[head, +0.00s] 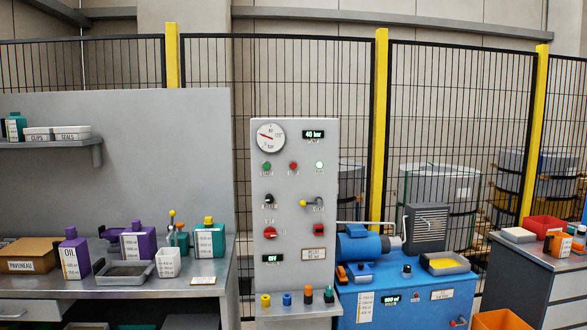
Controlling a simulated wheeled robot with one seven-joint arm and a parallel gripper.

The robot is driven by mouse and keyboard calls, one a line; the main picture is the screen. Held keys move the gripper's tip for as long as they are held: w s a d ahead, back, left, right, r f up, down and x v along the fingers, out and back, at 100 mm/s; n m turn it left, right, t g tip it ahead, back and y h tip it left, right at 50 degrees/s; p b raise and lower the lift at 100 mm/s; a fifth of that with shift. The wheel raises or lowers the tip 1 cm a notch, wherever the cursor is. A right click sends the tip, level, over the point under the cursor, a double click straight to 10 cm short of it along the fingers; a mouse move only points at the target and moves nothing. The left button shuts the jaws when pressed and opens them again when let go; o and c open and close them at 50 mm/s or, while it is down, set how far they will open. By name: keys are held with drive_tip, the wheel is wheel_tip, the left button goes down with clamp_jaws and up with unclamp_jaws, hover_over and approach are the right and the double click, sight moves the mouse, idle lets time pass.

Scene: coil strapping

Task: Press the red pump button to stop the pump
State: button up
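A grey control panel (297,210) stands upright in the middle of the head view. Its top row has a green button (267,166), a red button (293,166) and a pale, lit-looking round light or button (319,166). Their small labels cannot be read, so I cannot tell for certain which one is the pump's. Lower down are a red knob or switch (270,232) and a red square part (318,230). A display (313,134) reads 40 bar beside a round gauge (271,136). Another display (271,258) reads OFF. My gripper is not in view.
A blue pump unit (405,293) with a motor stands right of the panel. A left workbench (150,290) holds bottles and trays. Small coloured parts stand on the ledge (297,308) below the panel. A dark mesh fence (455,100) with yellow posts runs behind.

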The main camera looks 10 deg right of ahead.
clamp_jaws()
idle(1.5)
